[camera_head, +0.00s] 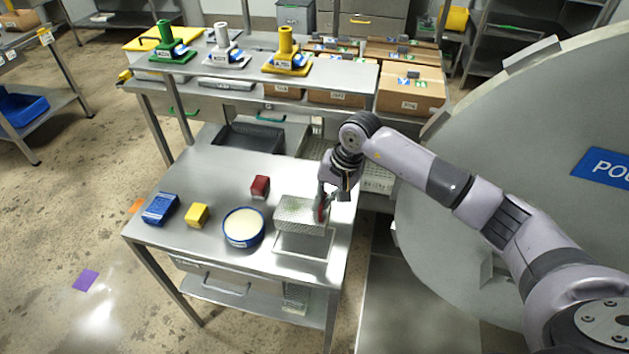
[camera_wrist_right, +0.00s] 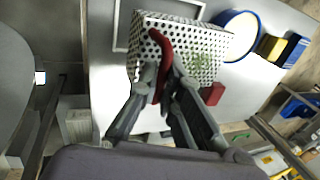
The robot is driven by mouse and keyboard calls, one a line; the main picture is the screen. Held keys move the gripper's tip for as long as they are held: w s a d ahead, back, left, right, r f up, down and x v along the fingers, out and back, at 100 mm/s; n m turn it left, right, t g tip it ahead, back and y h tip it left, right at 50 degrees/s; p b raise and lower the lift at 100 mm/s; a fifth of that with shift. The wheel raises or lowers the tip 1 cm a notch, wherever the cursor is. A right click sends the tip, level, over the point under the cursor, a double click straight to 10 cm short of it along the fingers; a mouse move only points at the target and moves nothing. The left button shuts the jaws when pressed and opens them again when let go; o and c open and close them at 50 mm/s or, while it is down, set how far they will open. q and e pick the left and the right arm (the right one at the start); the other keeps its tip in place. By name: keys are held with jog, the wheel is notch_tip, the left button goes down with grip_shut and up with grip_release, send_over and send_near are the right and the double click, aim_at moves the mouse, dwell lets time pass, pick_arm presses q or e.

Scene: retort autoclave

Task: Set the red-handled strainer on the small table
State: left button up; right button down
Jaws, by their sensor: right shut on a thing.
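The strainer (camera_head: 298,212) is a perforated metal basket with a red handle (camera_wrist_right: 160,62). It is over the right part of the small steel table (camera_head: 215,175). My right gripper (camera_head: 324,196) is shut on the red handle; its fingers (camera_wrist_right: 166,82) close around the handle in the wrist view. The basket (camera_wrist_right: 204,48) looks level. I cannot tell whether its underside touches the table. A pale rectangular outline (camera_head: 302,246) shows on the tabletop just in front of the basket, partly covered by it. My left gripper is not in view.
A blue-rimmed round tub (camera_head: 243,227), a red block (camera_head: 260,186), a yellow block (camera_head: 197,215) and a blue box (camera_head: 160,208) stand left of the strainer. Behind is a raised shelf (camera_head: 210,74) with colored stands. A large round door (camera_head: 520,170) is close on the right.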

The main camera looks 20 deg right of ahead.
aim_at(324, 214)
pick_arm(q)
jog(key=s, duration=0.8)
pick_arm(e)
jog(key=shift+s+f, duration=0.2)
jog(key=shift+s, duration=0.8)
jog(key=f, duration=0.1)
jog(key=f+b, duration=0.1)
jog(key=shift+w+f, duration=0.35)
jog(key=shift+f, duration=0.3)
notch_tip(324, 214, down, 2)
jog(key=shift+f+b, duration=0.25)
jog(key=shift+b, duration=0.65)
jog(key=shift+f+b, duration=0.65)
jog(key=shift+b, duration=0.05)
jog(key=shift+f, duration=0.1)
jog(key=shift+s, duration=0.15)
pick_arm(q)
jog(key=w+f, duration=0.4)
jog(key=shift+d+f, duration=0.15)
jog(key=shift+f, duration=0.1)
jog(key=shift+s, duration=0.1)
pick_arm(e)
jog(key=shift+s+f, duration=0.1)
jog(key=shift+f, duration=0.05)
